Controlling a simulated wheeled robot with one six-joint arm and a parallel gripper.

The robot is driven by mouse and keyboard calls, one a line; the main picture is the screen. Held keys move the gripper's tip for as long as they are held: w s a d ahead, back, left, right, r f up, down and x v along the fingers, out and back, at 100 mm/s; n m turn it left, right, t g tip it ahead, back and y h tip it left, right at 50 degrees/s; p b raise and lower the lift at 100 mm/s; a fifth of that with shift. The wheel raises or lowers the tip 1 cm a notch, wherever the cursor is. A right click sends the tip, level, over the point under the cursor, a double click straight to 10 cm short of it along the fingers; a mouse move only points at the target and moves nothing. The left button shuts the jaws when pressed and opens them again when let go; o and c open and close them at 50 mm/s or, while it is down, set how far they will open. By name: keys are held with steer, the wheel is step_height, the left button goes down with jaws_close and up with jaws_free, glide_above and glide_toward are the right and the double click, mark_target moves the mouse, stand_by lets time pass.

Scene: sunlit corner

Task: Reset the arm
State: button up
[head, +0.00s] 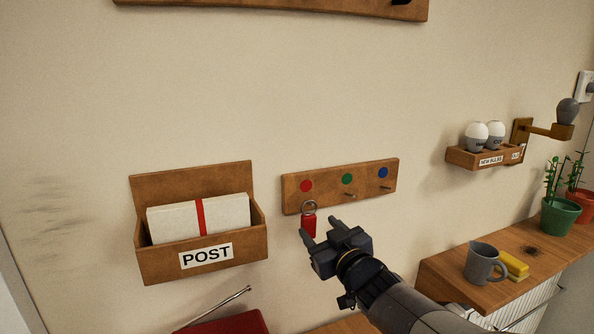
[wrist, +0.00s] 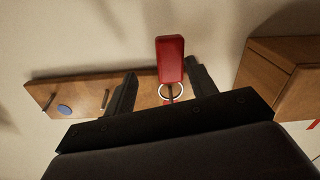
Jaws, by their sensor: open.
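My gripper (head: 325,233) is open in front of the wall, just below a wooden key rack (head: 327,196) with red, green and blue dots. A red key tag (head: 308,225) hangs by a metal ring at the rack's left end, below the red dot. In the wrist view the red tag (wrist: 170,60) shows near the right one of the two fingers (wrist: 163,92), with its ring on the rack (wrist: 75,92). I cannot tell whether a finger touches the tag. The pegs under the green and blue dots are bare.
A wooden POST box (head: 160,262) with white envelopes hangs left of the rack. At right, a wooden shelf (head: 450,275) bears a grey jug (head: 482,263), a yellow sponge (head: 515,265) and a green plant pot (head: 560,217). A bulb holder (head: 470,158) is above. A red object (head: 230,323) stands below.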

steer(key=shift+w+a, duration=0.2)
steer(key=shift+w, duration=0.35)
steer(key=shift+r+p, duration=0.2)
steer(key=shift+p, duration=0.1)
steer(key=shift+s+d+r, duration=0.1)
steer(key=shift+s+d, duration=0.05)
steer(key=shift+s, duration=0.2)
